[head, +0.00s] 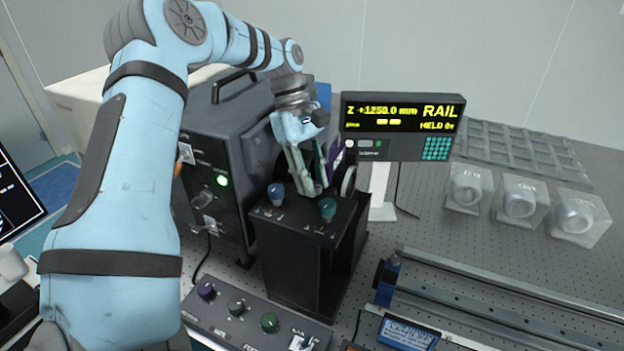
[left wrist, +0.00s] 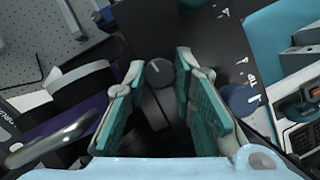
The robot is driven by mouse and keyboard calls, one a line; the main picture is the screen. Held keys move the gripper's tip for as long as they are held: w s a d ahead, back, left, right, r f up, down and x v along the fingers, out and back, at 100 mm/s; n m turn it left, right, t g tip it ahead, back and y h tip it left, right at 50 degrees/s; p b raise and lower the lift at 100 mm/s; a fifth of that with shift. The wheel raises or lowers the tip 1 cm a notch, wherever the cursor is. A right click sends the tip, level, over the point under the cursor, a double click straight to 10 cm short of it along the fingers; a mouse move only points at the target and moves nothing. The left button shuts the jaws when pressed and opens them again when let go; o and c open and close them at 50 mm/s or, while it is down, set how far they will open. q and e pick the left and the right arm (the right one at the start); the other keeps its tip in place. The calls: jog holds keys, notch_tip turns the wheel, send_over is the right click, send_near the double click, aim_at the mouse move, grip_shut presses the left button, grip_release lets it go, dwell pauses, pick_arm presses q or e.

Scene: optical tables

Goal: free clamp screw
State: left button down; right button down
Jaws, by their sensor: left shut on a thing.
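A black upright box (head: 308,250) carries a blue knob (head: 276,193) and a green knob (head: 328,208) on its top. My left gripper (head: 314,190) reaches down between these knobs. In the left wrist view, a dark grey round knob (left wrist: 159,74), which may be the clamp screw, lies between the fingertips of my left gripper (left wrist: 160,64), and the jaws are shut on it. The fingers hide this knob in the head view. The blue knob also shows in the left wrist view (left wrist: 238,97), beside the fingers. My right gripper is not in view.
A grey instrument box (head: 215,125) with a green lamp stands close on the left. A display (head: 402,126) stands behind on the right. A control panel (head: 250,320) with knobs lies in front. A rail (head: 500,300) and clear cases (head: 520,200) are on the right.

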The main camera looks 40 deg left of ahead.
pick_arm(q)
jog(key=shift+w+m, duration=0.1)
jog(key=shift+m, duration=0.7)
jog(key=shift+g, duration=0.3)
jog(key=c, duration=1.3)
grip_release()
jog(key=shift+c, duration=0.2)
